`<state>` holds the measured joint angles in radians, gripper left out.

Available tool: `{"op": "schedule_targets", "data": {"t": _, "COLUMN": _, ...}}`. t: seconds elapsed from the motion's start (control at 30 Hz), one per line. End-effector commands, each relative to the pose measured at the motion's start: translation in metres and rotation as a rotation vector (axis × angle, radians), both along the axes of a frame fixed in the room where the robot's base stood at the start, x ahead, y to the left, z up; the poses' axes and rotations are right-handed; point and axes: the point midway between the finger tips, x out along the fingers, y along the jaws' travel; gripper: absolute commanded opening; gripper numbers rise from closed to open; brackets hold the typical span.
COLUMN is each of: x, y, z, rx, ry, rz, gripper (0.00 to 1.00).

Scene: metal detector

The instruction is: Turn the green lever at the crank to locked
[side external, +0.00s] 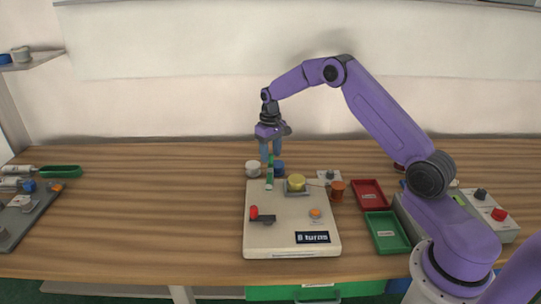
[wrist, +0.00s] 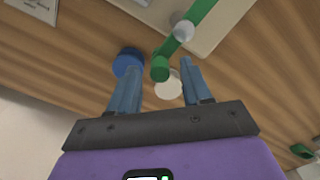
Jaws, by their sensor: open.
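The green lever (side external: 270,174) is at the back left of a cream panel (side external: 262,243) marked "turns". In the wrist view the green lever (wrist: 198,12) runs from the panel at the upper right to a rounded green end (wrist: 160,70), with a grey round part on it. My gripper (side external: 271,153) points down above the back edge of the panel. In the wrist view my gripper (wrist: 160,62) is open, and the lever's end shows in the gap between the two fingers. Neither finger visibly touches it. I cannot tell the exact height between them.
A blue cylinder (wrist: 128,62) and a white one (wrist: 168,88) stand close by the fingers. The panel also carries a yellow knob (side external: 297,182), a red-ended lever (side external: 254,212) and an orange button (side external: 315,213). Red (side external: 358,184) and green (side external: 376,248) trays lie to the right.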

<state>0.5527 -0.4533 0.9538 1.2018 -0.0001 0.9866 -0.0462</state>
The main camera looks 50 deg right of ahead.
Motion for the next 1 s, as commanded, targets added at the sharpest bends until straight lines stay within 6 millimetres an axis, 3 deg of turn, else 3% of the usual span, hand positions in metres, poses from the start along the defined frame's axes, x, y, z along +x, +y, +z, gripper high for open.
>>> {"op": "schedule_targets", "data": {"t": 0.17, "x": 0.0000, "y": -0.0002, "z": -0.0122, "rx": 0.000, "ry": -0.001, "rz": -0.001, "gripper": 0.49}}
{"op": "schedule_targets", "data": {"t": 0.47, "x": 0.0001, "y": -0.0002, "z": -0.0139, "rx": 0.000, "ry": -0.001, "rz": -0.001, "gripper": 0.49}}
{"op": "schedule_targets", "data": {"t": 0.6, "x": 0.0001, "y": -0.0001, "z": -0.0138, "rx": 0.000, "ry": -0.001, "rz": -0.001, "gripper": 0.06}}
{"op": "schedule_targets", "data": {"t": 0.63, "x": 0.0000, "y": -0.0001, "z": -0.0138, "rx": 0.000, "ry": -0.001, "rz": -0.001, "gripper": 0.00}}
{"op": "schedule_targets", "data": {"t": 1.0, "x": 0.0014, "y": 0.0015, "z": -0.0136, "rx": 0.000, "ry": -0.001, "rz": 0.033, "gripper": 0.00}}
